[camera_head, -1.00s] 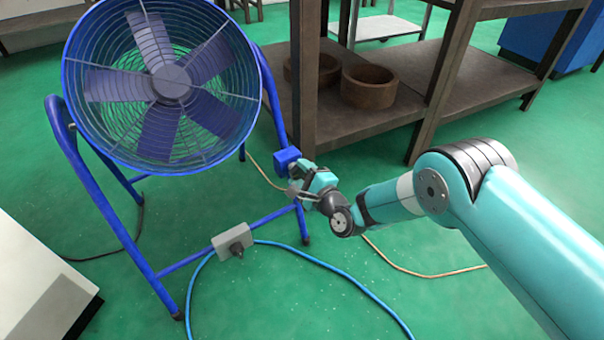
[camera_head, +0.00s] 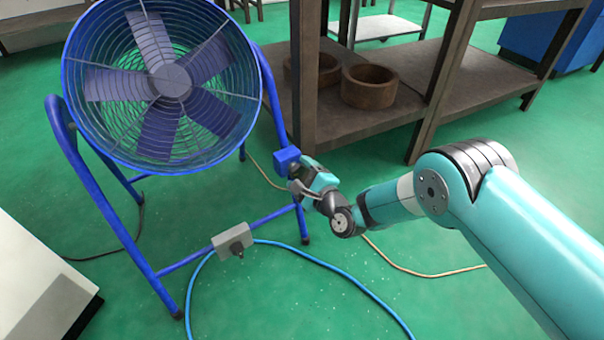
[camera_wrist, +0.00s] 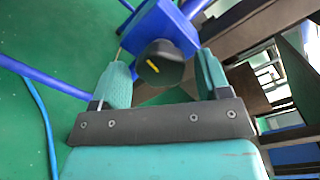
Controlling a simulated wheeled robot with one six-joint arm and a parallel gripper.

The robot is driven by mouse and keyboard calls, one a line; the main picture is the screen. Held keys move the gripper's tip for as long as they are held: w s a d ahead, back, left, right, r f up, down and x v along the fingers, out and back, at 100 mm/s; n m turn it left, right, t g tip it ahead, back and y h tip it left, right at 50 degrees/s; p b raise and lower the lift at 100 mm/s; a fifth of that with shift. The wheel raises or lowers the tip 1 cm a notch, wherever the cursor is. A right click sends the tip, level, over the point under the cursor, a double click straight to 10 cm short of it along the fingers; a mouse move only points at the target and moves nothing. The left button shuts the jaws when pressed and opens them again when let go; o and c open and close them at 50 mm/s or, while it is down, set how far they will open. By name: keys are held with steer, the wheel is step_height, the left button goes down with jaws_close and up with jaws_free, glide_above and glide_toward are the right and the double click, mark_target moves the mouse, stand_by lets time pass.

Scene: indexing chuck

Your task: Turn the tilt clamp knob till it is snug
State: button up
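The tilt clamp knob (camera_wrist: 160,64) is black with a yellow mark and sits on a blue block (camera_wrist: 167,25) in the wrist view. My gripper (camera_wrist: 162,60) is open, with one teal finger on each side of the knob and a gap showing on both sides. In the head view the blue block (camera_head: 287,159) is on the right side of the fan's stand, and my gripper (camera_head: 302,180) is right at it. The knob itself is hidden there. The blue fan (camera_head: 165,85) is tilted upward in its tubular frame.
A wooden shelf unit (camera_head: 395,110) with brown round pots (camera_head: 369,87) stands behind my gripper. A grey switch box (camera_head: 232,240) is on the stand's lower bar. A blue hose (camera_head: 340,275) and thin cables lie on the green floor. A pale cabinet (camera_head: 35,285) is at lower left.

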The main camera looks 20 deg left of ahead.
steer(key=shift+r, duration=0.1)
steer(key=p+v, duration=1.7)
steer(key=p, duration=0.2)
steer(key=shift+d+p, duration=0.15)
steer(key=shift+p, duration=0.15)
